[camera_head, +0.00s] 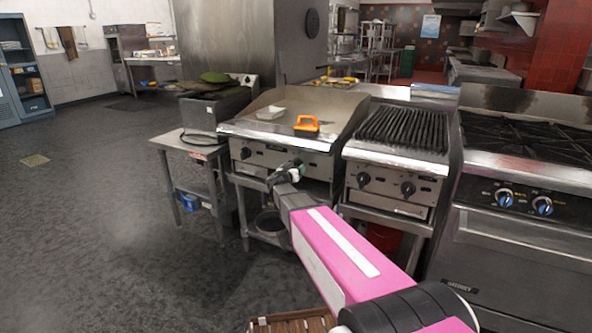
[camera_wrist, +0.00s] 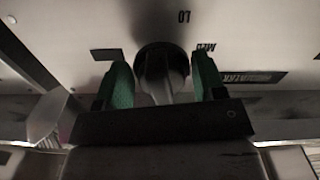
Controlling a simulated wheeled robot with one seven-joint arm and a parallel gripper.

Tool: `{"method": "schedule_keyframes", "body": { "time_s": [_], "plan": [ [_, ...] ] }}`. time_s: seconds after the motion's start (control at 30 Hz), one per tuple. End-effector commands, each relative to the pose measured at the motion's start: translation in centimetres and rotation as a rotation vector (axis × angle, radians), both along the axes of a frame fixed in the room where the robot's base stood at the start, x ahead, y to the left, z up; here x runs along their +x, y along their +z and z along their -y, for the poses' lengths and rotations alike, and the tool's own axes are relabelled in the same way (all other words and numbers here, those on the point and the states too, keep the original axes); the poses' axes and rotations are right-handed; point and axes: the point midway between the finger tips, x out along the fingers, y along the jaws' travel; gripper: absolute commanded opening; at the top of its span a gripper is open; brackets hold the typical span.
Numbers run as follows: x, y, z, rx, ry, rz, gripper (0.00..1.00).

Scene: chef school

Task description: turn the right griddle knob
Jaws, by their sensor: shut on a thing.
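The griddle (camera_head: 338,108) stands at the picture's centre in the head view, with a steel front panel. Its left knob (camera_head: 245,153) is black and uncovered. The right knob is hidden behind my gripper (camera_head: 292,168) in the head view. In the wrist view the right knob (camera_wrist: 158,60) is dark and round with a raised grip, set on the panel marked LO and MED. My gripper (camera_wrist: 162,84) has its green fingers on either side of the knob's grip and is shut on it. The knob's pointer is not clear.
An orange-handled tool (camera_head: 307,124) and a white dish (camera_head: 270,113) lie on the griddle. A charbroiler (camera_head: 404,152) with two black knobs stands close on the right, then a range (camera_head: 530,190) with blue-marked knobs. A small steel table (camera_head: 186,146) stands left; open floor lies beyond.

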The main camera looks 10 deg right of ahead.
Motion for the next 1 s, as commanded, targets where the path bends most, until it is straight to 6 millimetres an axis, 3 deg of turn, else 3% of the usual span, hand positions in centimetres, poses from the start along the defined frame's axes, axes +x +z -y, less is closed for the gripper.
{"method": "schedule_keyframes", "body": {
  "time_s": [0.33, 0.9, 0.93, 1.0],
  "plan": [
    [-0.01, -0.13, -0.13, 0.122, 0.0, 0.085, 0.4],
    [-0.01, -0.12, -0.14, 0.146, 0.0, 0.102, 0.4],
    [-0.01, -0.13, -0.14, 0.146, 0.0, 0.102, 0.69],
    [0.0, -0.1, -0.14, 0.145, 0.0, 0.102, 0.69]
  ]
}}
